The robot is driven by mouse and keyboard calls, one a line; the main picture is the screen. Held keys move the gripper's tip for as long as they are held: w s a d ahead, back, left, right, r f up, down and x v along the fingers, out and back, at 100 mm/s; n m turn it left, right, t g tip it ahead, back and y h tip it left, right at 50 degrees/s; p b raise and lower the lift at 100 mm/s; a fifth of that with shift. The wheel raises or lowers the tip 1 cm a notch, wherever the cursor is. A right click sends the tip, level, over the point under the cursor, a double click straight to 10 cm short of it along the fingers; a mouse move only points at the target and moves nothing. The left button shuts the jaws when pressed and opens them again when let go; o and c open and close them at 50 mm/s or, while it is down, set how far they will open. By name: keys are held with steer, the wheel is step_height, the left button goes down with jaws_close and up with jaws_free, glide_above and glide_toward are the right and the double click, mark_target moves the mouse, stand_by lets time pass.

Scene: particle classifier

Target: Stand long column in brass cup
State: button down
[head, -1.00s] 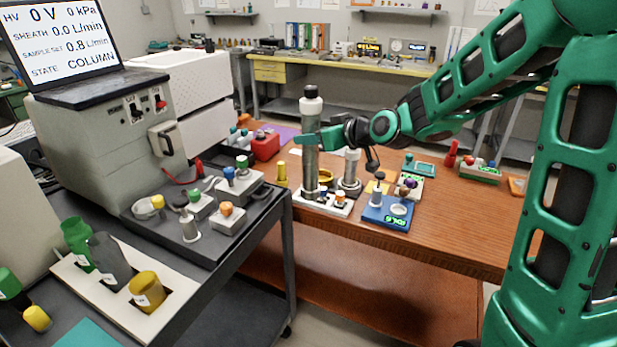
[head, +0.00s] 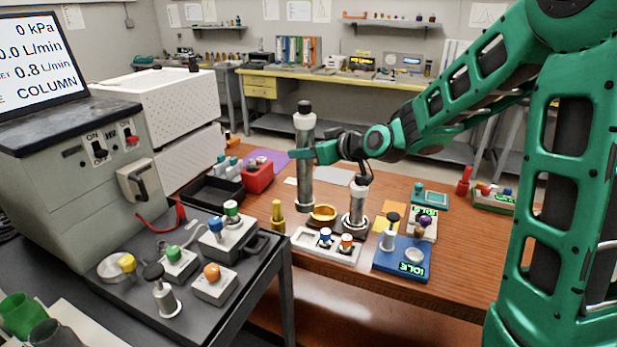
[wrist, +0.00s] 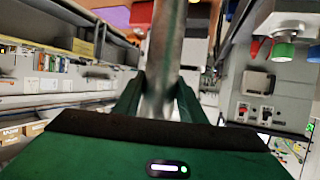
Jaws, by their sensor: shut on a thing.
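The long column (head: 305,170) is a grey metal cylinder with a white neck and black cap. My gripper (head: 303,153) is shut on its upper part and holds it upright. The column also runs between the two green fingers (wrist: 158,98) in the wrist view. The brass cup (head: 323,213) is a shallow gold ring on a dark base on the wooden table. The column's lower end appears just left of the cup and slightly behind it, outside its rim; whether it touches the table I cannot tell.
A shorter column (head: 357,207) stands right of the cup. A white tray with knobs (head: 326,246) lies in front, and a brass post (head: 277,217) stands at left. A blue device (head: 402,258) is at right. A red box (head: 258,177) stands behind left.

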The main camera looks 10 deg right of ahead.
steer(key=w+d+f, duration=0.6)
steer(key=d+f, duration=0.1)
steer(key=f, duration=0.2)
steer(key=shift+w+d+f, duration=0.15)
steer(key=shift+d+f, duration=0.1)
steer(key=shift+f, duration=0.15)
steer(key=c, duration=1.1)
jaws_free()
steer(key=shift+f, duration=0.2)
steer(key=v, duration=1.2)
steer(key=shift+r, duration=0.15)
